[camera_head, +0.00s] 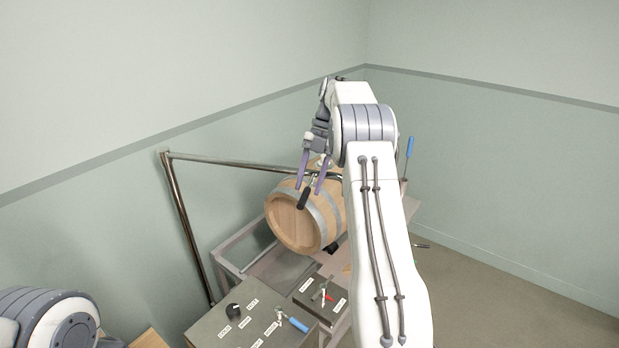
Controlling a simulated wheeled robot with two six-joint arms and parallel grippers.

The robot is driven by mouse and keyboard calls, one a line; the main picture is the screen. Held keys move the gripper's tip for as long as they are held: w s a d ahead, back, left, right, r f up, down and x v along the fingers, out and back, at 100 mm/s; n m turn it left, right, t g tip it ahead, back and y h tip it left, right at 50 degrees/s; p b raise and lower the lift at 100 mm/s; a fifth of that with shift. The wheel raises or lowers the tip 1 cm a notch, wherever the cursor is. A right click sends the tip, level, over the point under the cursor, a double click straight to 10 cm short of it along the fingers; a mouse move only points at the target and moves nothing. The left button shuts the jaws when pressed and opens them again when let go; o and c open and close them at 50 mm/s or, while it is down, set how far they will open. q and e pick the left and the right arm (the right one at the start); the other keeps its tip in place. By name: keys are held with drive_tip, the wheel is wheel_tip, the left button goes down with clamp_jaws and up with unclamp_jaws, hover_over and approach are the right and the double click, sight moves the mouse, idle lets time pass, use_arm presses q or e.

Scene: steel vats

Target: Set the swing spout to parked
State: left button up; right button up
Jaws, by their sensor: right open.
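The swing spout (245,163) is a long steel pipe. It runs from the top of a steel standpipe (186,225) at the left wall, across to the right, above a wooden barrel. A short black grip (303,199) shows near its right end, in front of the barrel. My right gripper (310,187) points down over that end with its two purple fingers apart, very close to the black grip. I cannot tell whether they touch it. My right arm hides the far end of the spout. My left gripper is not in view; only part of my left arm shows at the lower left.
The wooden barrel (291,227) lies on its side on a grey metal frame (237,242). In front is a grey panel (228,334) with a black knob (233,309), a blue-handled lever (298,325) and small labels. A red-handled valve (327,296) and a blue upright handle (409,147) also show. Floor is clear at right.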

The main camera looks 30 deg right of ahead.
drive_tip(key=shift+w+d+r, duration=0.15)
drive_tip(key=shift+d+r, duration=0.15)
drive_tip(key=shift+r, duration=0.2)
drive_tip(key=p+v, duration=0.3)
drive_tip(key=v, duration=0.3)
drive_tip(key=shift+r, duration=0.15)
